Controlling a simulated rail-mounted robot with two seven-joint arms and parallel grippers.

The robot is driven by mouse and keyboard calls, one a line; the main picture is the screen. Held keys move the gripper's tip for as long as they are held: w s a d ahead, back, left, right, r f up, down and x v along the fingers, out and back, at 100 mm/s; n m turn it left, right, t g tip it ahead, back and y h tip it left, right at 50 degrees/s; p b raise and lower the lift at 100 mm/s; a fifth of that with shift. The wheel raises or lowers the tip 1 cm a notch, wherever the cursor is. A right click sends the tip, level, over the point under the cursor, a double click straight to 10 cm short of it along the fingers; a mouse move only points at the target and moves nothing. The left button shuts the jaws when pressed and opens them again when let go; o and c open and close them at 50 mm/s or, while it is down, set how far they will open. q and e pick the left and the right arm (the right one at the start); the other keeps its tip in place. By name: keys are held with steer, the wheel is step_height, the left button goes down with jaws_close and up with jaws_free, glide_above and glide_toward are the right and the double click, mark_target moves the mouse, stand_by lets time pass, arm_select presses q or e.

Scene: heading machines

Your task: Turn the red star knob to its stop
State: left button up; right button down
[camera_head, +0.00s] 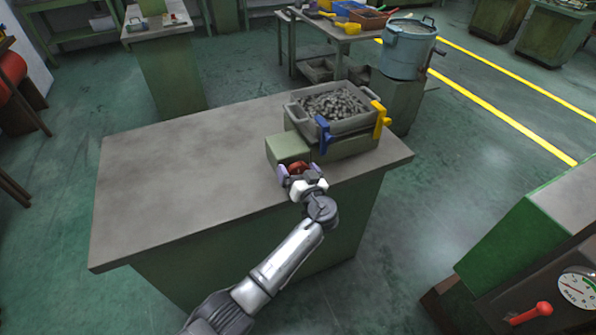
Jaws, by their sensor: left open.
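The red star knob (297,167) is on the front of a small green box (288,149) at the workbench's front right. Only part of the knob shows, as my gripper covers the rest. My left gripper (298,174) is at the knob, with its purple-tipped fingers apart on either side of it. I cannot tell whether the fingers touch the knob. My right gripper is not in view.
Beside the box, a grey tray of small metal parts (335,103) has a blue lever (323,133) and a yellow lever (381,118) at its front. The workbench (180,170) is bare to the left. A green machine with a gauge (578,288) stands at right.

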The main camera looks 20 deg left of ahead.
arm_select(q)
steer(key=shift+d, duration=0.1)
steer(key=p+v, duration=0.1)
steer(key=v, duration=1.2)
steer(key=shift+s+d, duration=0.25)
